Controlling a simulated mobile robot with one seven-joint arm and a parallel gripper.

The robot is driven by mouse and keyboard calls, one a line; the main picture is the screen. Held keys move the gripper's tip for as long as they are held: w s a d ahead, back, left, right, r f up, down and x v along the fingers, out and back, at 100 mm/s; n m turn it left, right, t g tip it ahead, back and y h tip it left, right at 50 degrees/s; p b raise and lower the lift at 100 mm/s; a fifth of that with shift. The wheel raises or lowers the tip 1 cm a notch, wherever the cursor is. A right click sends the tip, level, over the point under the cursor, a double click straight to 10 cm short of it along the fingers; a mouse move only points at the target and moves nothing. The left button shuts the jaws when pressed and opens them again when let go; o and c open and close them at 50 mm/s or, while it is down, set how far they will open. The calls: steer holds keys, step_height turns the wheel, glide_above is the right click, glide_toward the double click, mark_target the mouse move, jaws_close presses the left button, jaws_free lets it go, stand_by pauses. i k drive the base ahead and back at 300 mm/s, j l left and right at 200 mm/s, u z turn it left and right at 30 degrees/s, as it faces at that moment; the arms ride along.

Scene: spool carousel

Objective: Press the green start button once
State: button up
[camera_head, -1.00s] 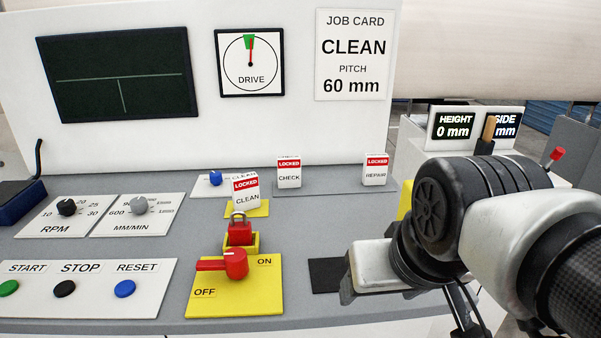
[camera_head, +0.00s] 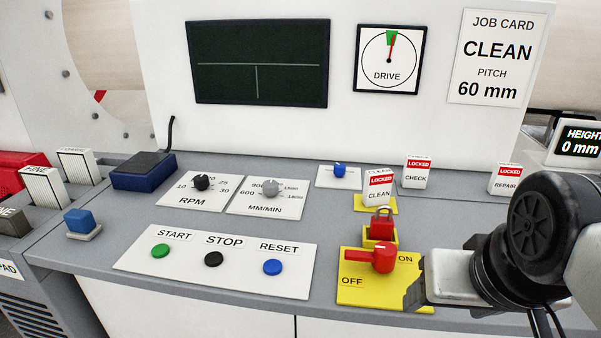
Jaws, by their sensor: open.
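The green start button (camera_head: 160,251) sits at the left end of a white panel under the label START. The black stop button (camera_head: 213,259) and blue reset button (camera_head: 272,267) are beside it on the same panel. My gripper (camera_head: 415,292) is at the lower right, far from the start button, by the right edge of the yellow switch plate. Its jaws are open, and nothing shows between them; the fingers are seen only in part.
RPM (camera_head: 202,182) and MM/MIN (camera_head: 270,188) knobs lie behind the buttons.

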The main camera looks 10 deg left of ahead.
mark_target(160, 250)
steer(key=j, duration=0.9)
steer(key=k+j, duration=0.1)
steer(key=j, duration=0.8)
